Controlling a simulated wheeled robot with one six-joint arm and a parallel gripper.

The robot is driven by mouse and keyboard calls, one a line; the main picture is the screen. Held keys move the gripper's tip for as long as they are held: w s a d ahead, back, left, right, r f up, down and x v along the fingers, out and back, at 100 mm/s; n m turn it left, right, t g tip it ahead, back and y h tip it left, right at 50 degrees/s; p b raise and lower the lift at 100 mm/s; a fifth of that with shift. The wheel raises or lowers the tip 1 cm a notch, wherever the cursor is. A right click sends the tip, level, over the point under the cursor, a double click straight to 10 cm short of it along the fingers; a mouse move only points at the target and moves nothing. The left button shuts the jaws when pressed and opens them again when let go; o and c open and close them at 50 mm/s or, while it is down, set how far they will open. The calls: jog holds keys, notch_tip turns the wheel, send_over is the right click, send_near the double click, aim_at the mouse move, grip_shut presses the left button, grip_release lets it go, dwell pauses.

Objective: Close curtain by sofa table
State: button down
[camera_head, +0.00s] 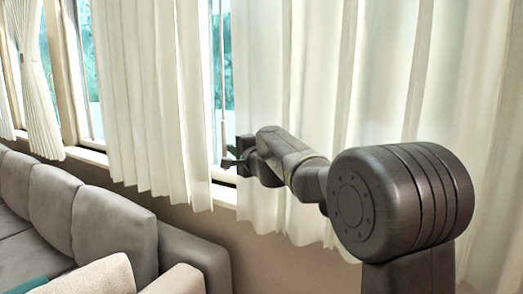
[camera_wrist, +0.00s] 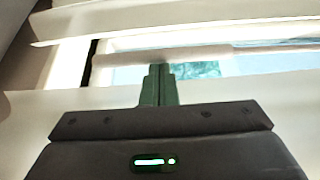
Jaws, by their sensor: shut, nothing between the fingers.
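Two white curtain panels hang at the window near my arm. The left panel (camera_head: 150,100) and the right panel (camera_head: 300,75) have a narrow gap between them, where window glass (camera_head: 227,60) shows. My gripper (camera_head: 230,162) is at the right panel's left edge and reaches into this gap. In the wrist view, my gripper's fingers (camera_wrist: 160,72) are together with nothing between them, in front of the window. Whether the fingers touch the right panel's edge, I cannot tell. My arm hides part of the right panel.
A grey sofa (camera_head: 115,225) with several back cushions stands at the lower left, below the window. A beige cushion (camera_head: 95,275) lies at the front. A tied-back curtain (camera_head: 38,95) hangs at the far left. The windowsill (camera_head: 223,193) runs below the glass.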

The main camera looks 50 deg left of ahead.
jog(key=s+a+p, duration=0.2)
jog(key=a, duration=0.5)
jog(key=shift+a+r, duration=0.15)
jog(key=shift+a, duration=0.15)
jog(key=shift+s, duration=0.1)
jog(key=w+d+b, duration=0.1)
jog(key=d, duration=0.1)
jog(key=w+d+b, duration=0.1)
jog(key=shift+w+d+f, duration=0.2)
jog(key=shift+d, duration=0.2)
jog(key=s+d+b, duration=0.2)
jog(key=d+b, duration=0.1)
jog(key=d, duration=0.6)
jog(key=shift+d, duration=0.2)
jog(key=shift+r, duration=0.1)
